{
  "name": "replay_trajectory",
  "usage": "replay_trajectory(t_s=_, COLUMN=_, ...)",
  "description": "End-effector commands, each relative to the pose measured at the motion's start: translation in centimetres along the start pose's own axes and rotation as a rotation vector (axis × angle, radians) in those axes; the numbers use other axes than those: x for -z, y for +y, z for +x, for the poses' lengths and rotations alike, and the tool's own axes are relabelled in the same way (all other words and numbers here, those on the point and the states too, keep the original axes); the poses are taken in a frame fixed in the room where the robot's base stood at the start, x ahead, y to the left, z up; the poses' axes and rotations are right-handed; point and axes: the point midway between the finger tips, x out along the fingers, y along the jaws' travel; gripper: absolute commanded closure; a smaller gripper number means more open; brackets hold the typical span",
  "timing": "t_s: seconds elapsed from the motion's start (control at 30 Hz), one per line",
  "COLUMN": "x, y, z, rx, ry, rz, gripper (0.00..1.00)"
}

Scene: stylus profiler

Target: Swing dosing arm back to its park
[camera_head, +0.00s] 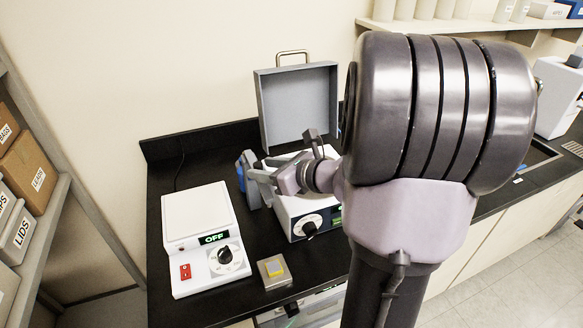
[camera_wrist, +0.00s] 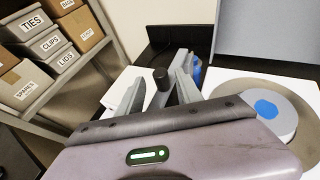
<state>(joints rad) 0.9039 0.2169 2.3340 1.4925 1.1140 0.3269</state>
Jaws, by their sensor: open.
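My gripper (camera_head: 262,180) is open over the bench, at the left side of the white instrument with a dial (camera_head: 306,222). In the wrist view its two grey fingers (camera_wrist: 160,82) stand apart with a dark knob (camera_wrist: 161,77) showing between them. The knob may be the handle of the dosing arm; I cannot tell whether the fingers touch it. The rest of the dosing arm and its park cannot be made out. A round plate with a blue disc (camera_wrist: 266,108) lies on the white instrument top at right, clear of the fingers.
A grey lid (camera_head: 298,105) stands open behind the instrument. A blue object (camera_wrist: 197,72) is just beyond the fingers. Shelves with labelled boxes (camera_head: 28,165) are at left.

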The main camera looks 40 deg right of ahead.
Motion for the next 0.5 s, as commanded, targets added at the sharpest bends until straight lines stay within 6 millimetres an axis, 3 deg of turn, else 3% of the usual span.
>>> replay_trajectory(t_s=0.3, x=-0.4, y=-0.2, z=-10.2, rx=0.007, ry=-0.001, rz=0.001, gripper=0.57)
replay_trajectory(t_s=0.5, x=-0.2, y=-0.1, z=-13.7, rx=0.003, ry=-0.001, rz=0.000, gripper=0.57)
